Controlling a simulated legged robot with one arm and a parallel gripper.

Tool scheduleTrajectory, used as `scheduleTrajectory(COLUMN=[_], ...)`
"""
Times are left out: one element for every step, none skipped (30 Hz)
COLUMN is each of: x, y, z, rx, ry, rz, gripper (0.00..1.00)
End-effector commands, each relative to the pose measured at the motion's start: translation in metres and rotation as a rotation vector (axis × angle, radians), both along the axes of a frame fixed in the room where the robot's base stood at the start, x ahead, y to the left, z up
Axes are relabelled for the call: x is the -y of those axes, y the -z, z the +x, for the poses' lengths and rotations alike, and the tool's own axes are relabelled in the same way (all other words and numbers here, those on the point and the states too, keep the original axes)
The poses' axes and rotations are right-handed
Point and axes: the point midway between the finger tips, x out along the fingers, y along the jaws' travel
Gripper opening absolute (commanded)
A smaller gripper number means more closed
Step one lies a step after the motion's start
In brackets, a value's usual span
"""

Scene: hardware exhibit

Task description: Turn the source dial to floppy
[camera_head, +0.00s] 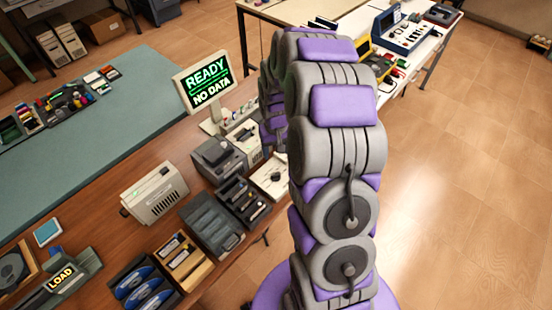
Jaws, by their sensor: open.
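My purple and grey arm rises through the middle of the head view and bends over toward the bench. Its far end drops behind its own nearer links, so my gripper is hidden. A pale panel (263,183) with a small dark knob (275,177) lies at the bench's right edge, just left of my arm. It may be the source dial, but I cannot read any labels or its setting. A beige box with small controls (240,137) stands behind it, partly hidden by my arm.
A dark boxy device (217,158), dark trays (212,222), a beige vented box (155,192), a wooden tray (187,262) and a "LOAD" unit (62,278) crowd the wooden bench. A green mat (120,105) lies left. Open floor (460,200) lies right.

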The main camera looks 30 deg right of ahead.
Motion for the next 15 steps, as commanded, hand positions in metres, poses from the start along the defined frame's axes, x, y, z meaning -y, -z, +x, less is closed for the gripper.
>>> scheduleTrajectory(x=[0.0, 0.0, 0.0, 0.0, 0.0, 0.0, 0.0, 0.0, 0.0, 0.0, 0.0, 0.0, 0.0, 0.0, 0.0], y=[-0.01, -0.014, -0.019, -0.022, -0.025, -0.028, -0.03, -0.032, -0.033, -0.034, -0.035, -0.035, -0.035, -0.035, -0.035], z=[0.001, 0.001, 0.001, 0.001, 0.001, 0.001, 0.001, 0.001, 0.001, 0.001, 0.001, 0.001, 0.001, 0.001, 0.0], rx=[0.005, 0.004, 0.003, 0.001, 0.0, 0.0, 0.0, 0.0, 0.0, 0.0, 0.0, 0.0, 0.0, 0.0, -0.001], ry=[0.0, 0.0, 0.0, 0.0, 0.0, 0.0, 0.0, 0.0, 0.0, 0.0, 0.0, 0.0, 0.0, 0.0, 0.0], rz=[-0.001, -0.001, -0.001, 0.0, 0.0, 0.0, 0.0, 0.0, 0.0, 0.0, 0.0, 0.0, 0.0, 0.0, 0.0], gripper=[0.64, 0.64, 0.64, 0.64, 0.64, 0.64, 0.64, 0.64, 0.64, 0.64, 0.64, 0.64, 0.64, 0.64, 0.64])
